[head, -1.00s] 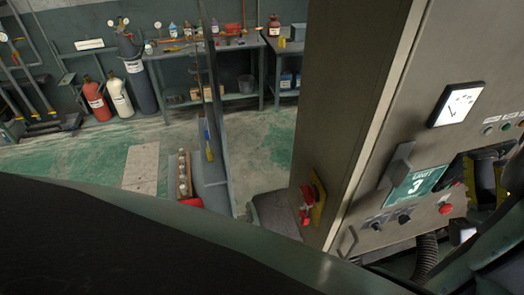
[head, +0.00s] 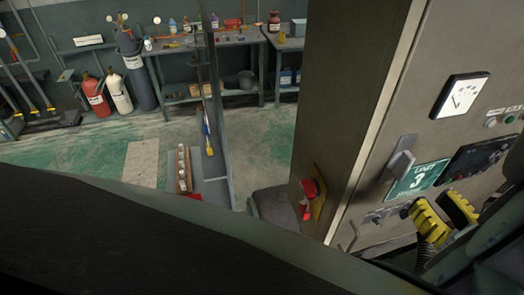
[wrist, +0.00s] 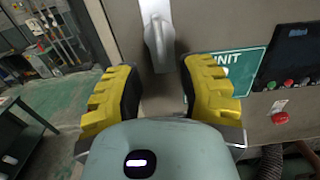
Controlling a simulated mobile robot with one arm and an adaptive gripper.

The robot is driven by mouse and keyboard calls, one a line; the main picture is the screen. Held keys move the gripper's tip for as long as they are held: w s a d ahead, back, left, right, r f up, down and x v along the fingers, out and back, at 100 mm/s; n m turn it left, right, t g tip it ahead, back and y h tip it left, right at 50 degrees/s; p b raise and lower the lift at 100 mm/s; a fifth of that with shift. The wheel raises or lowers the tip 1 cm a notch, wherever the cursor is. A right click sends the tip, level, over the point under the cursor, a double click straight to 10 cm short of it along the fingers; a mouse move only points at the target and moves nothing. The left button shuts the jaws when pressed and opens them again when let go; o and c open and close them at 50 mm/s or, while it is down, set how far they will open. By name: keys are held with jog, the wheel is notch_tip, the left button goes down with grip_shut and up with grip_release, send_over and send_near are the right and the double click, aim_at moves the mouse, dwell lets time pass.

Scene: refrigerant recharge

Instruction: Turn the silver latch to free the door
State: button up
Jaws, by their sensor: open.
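The silver latch (head: 402,160) is a lever handle on the cabinet front, left of and above the green "UNIT 3" sign (head: 416,179). In the wrist view the latch (wrist: 158,35) hangs roughly vertical at the top middle, ahead of my gripper. My gripper (head: 444,215) has yellow ridged fingers and is below and right of the latch in the head view. In the wrist view my gripper (wrist: 160,92) is open, its fingers spread on either side below the latch, with nothing between them. The fingers appear apart from the latch.
The grey cabinet (head: 375,120) fills the right side, with a dial gauge (head: 459,95), buttons and knobs. A red switch on a yellow plate (head: 314,197) sits on its side face. A workbench (head: 220,85) and gas cylinders (head: 120,90) stand far behind. Open floor lies to the left.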

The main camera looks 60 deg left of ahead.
aim_at(407, 171)
jog(key=shift+o, duration=0.2)
jog(key=x, duration=0.6)
jog(key=shift+s+p, duration=0.1)
jog(key=shift+p, duration=0.2)
jog(key=shift+d, duration=0.1)
grip_shut()
jog(key=shift+f+n+b, duration=0.1)
jog(key=shift+n+b, duration=0.5)
jog(key=shift+b, duration=0.55)
jog(key=shift+n+b, duration=1.3)
jog(key=shift+b, duration=0.9)
jog(key=shift+n+b, duration=0.35)
jog(key=shift+n, duration=0.05)
jog(key=shift+n+b, duration=0.3)
jog(key=shift+b, duration=0.45)
jog(key=shift+n+b, duration=1.9)
jog(key=shift+b, duration=1.1)
